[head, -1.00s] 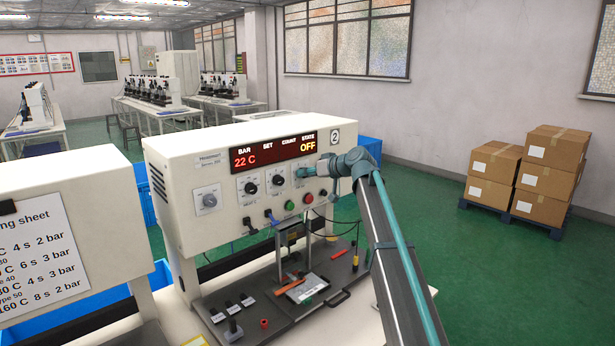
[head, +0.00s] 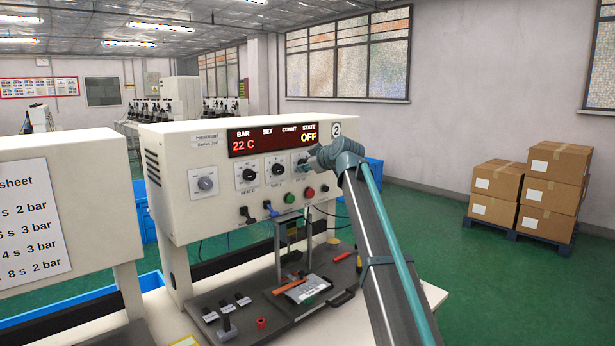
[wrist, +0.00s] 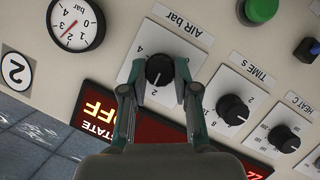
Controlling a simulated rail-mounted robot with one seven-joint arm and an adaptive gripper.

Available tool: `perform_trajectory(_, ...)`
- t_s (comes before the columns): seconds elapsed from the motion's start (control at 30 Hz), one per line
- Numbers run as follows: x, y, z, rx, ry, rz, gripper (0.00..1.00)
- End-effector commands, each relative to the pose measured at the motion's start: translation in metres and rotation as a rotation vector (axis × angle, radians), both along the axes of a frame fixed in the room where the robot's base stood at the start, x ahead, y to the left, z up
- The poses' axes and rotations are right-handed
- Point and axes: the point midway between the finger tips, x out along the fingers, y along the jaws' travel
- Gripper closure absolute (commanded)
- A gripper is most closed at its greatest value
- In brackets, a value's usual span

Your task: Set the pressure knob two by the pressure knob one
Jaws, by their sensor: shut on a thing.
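The black knob labelled AIR bar (wrist: 160,70) is on the panel of the machine marked 2 (head: 220,215). I take it to be pressure knob two. My gripper (wrist: 159,88) is shut on it, one finger on each side; the wrist view is upside down. The white pointer mark on the knob shows. In the head view my gripper (head: 314,159) is at the panel and hides most of this knob. A round gauge (wrist: 76,22) with a red needle is beside it in the wrist view. Pressure knob one is not visible; the left machine (head: 65,160) shows no knobs.
The TIME s knob (wrist: 232,110) and HEAT C knob (wrist: 284,139) are close by, as is a green button (wrist: 262,10). The display (head: 272,138) reads 22 C and OFF. A settings sheet (head: 30,220) hangs on the left machine. Boxes (head: 548,195) stand far right.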

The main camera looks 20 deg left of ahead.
Motion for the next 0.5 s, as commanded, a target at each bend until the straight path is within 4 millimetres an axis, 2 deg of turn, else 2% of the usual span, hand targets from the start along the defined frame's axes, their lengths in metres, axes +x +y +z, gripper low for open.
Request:
perform_trajectory(0.2, -0.0012, 0.001, -0.0025, -0.052, -0.108, 0.001, 1.0)
perform_trajectory(0.5, -0.0012, 0.001, -0.0005, -0.084, -0.172, 0.001, 1.0)
